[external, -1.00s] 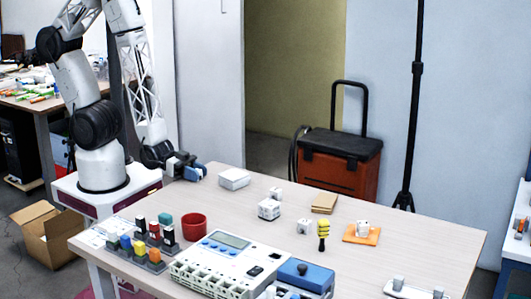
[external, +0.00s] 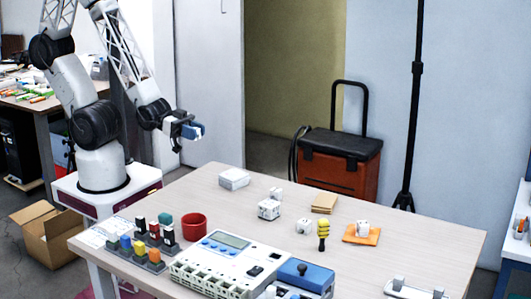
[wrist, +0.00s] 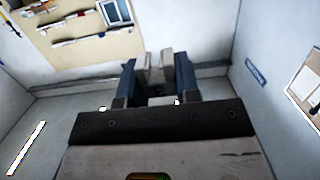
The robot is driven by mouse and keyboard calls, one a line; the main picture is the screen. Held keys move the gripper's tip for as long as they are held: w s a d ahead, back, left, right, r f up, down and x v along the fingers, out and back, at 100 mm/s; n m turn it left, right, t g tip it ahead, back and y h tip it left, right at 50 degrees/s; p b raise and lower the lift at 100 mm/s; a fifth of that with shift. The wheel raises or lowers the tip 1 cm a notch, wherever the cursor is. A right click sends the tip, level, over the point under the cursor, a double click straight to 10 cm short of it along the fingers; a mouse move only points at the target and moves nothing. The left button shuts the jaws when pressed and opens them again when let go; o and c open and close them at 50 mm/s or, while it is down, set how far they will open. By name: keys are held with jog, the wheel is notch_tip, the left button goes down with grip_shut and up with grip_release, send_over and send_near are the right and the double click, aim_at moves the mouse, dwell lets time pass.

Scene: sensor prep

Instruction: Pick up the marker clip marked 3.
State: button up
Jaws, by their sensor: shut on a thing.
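My gripper (external: 198,131) is in the air behind the table's far left corner, above table height. In the wrist view my gripper (wrist: 157,85) has its blue fingers shut on a pale grey piece (wrist: 153,66) with two upright prongs and a slot between them, clip-like in shape. No number can be read on it, so I cannot tell whether it is marked 3. In the external view the held piece is mostly hidden by the fingers. Small white pieces stand on the table (external: 400,250), one at the back (external: 276,194); their markings are too small to read.
A white box (external: 234,179) sits near the back edge. A red cup (external: 193,226), a rack of coloured blocks (external: 150,262) and a white device with a screen (external: 225,262) fill the front left. An orange pad (external: 350,238) lies to the right. The right side is mostly clear.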

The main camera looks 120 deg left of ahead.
notch_tip(320, 180, up, 14)
dwell(0.4)
jog(key=shift+w+r, duration=0.1)
dwell(0.6)
